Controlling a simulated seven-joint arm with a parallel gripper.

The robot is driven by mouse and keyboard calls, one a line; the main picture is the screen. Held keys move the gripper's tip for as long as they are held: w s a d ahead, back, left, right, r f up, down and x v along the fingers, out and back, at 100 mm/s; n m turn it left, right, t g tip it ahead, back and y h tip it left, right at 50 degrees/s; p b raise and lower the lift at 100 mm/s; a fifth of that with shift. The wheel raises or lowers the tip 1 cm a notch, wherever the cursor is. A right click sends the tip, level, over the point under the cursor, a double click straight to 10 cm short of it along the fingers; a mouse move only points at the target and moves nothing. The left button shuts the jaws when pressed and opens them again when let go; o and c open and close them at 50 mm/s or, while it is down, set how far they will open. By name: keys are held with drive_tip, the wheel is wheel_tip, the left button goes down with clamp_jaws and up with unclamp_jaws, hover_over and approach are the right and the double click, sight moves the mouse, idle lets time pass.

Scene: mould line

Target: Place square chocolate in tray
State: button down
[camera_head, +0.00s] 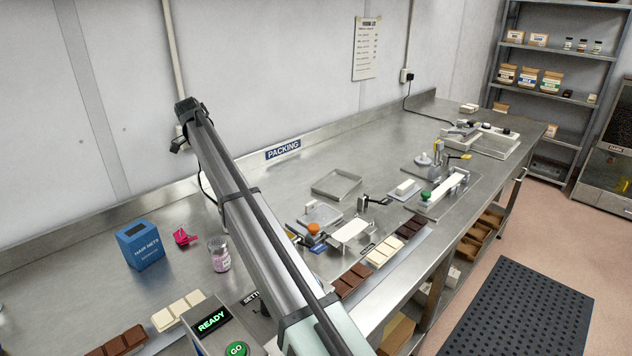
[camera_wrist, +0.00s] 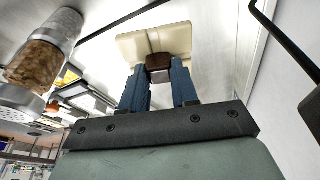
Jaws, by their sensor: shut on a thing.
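In the wrist view, my gripper (camera_wrist: 160,80) has its two blue fingers closed on a small dark brown block (camera_wrist: 158,62), which looks like the square chocolate. A cream, angular piece with a dark line across it (camera_wrist: 135,45) shows just beyond the fingertips; I cannot tell whether the block touches it. In the head view, my arm crosses the steel bench and my fingers cannot be made out. A shallow metal tray (camera_head: 337,184) lies on the bench right of the arm. A small white tray-like piece (camera_head: 351,232) stands nearer the front.
White and brown chocolate bars (camera_head: 384,251) lie along the front edge. A blue hair-net box (camera_head: 140,246) and a jar (camera_head: 219,255) stand left of my arm. Weighing and clamp-like fixtures (camera_head: 445,190) stand at the right. Bare bench (camera_head: 320,165) lies behind the metal tray.

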drive_tip(key=w+d+m, duration=0.1)
drive_tip(key=w+d, duration=0.3)
drive_tip(key=d, duration=0.6)
drive_tip(key=w+d+m, duration=0.2)
drive_tip(key=w+d, duration=0.2)
drive_tip(key=d, duration=0.6)
drive_tip(key=n, duration=0.5)
hover_over(339, 184)
drive_tip(key=s, duration=0.1)
drive_tip(key=shift+t+y, duration=0.3)
drive_tip(key=shift+a+f, duration=0.15)
drive_tip(key=shift+f, duration=1.4)
drive_tip(key=shift+a+f, duration=0.2)
drive_tip(key=shift+f, duration=1.35)
drive_tip(key=shift+a+f, duration=0.15)
drive_tip(key=shift+f, duration=1.4)
drive_tip(key=shift+f, duration=0.1)
drive_tip(key=c, duration=0.9)
unclamp_jaws()
drive_tip(key=shift+o, duration=0.2)
drive_tip(key=v, duration=1.2)
